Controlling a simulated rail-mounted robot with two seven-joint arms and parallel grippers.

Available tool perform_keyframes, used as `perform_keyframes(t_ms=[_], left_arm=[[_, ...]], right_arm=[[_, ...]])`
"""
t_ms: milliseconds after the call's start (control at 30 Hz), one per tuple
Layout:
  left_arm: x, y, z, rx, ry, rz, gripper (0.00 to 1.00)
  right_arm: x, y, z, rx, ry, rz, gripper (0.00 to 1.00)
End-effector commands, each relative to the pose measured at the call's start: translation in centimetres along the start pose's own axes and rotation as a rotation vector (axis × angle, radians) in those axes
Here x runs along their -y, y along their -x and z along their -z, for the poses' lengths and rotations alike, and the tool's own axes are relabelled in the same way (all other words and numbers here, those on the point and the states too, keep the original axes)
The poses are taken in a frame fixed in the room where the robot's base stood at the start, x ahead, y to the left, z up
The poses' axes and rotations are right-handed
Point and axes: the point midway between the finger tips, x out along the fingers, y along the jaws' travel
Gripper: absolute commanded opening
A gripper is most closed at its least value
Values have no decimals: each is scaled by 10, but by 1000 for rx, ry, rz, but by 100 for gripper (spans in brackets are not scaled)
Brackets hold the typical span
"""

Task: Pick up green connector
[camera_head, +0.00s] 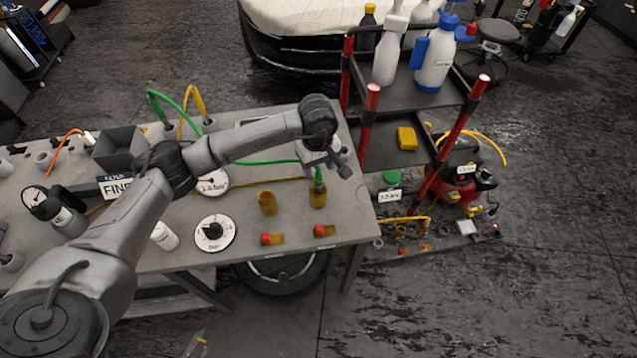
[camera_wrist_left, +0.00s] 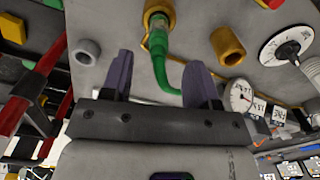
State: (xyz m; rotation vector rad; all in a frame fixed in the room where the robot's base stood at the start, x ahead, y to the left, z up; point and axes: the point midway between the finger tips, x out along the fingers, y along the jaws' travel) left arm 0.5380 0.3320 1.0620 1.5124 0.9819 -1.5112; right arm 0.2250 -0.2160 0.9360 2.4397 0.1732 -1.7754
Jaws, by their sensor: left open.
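The green connector (camera_head: 319,183) stands in a brass socket (camera_head: 319,198) near the right end of the grey workbench, with a green hose running left from it. In the left wrist view the green connector (camera_wrist_left: 158,42) shows at the top centre, its end in the brass ring. My left gripper (camera_head: 331,163) is over the bench right beside the connector. In the wrist view its two fingers (camera_wrist_left: 160,80) are apart with nothing gripped. The connector lies just beyond the fingertips, and the green hose bends across behind the fingers. My right gripper is in neither view.
An empty brass socket (camera_head: 267,203) stands left of the connector. Two red-tipped valves (camera_head: 272,239) and a round gauge (camera_head: 214,233) lie toward the front edge. A black cart with red posts (camera_head: 369,115) and spray bottles stands close on the right.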

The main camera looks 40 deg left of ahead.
Motion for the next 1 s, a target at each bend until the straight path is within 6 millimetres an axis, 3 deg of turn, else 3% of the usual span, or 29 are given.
perform_keyframes(t_ms=[233, 600, 933, 1000], left_arm=[[0, -12, -1, 3, 0, 1, 54], [-1, -55, -1, 2, 1, 0, 54], [-2, -60, -1, 1, 0, -1, 54], [-2, -60, -1, 1, 0, -1, 49]], right_arm=[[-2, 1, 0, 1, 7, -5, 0], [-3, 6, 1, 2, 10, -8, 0], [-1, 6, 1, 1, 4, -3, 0], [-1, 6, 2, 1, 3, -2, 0]])
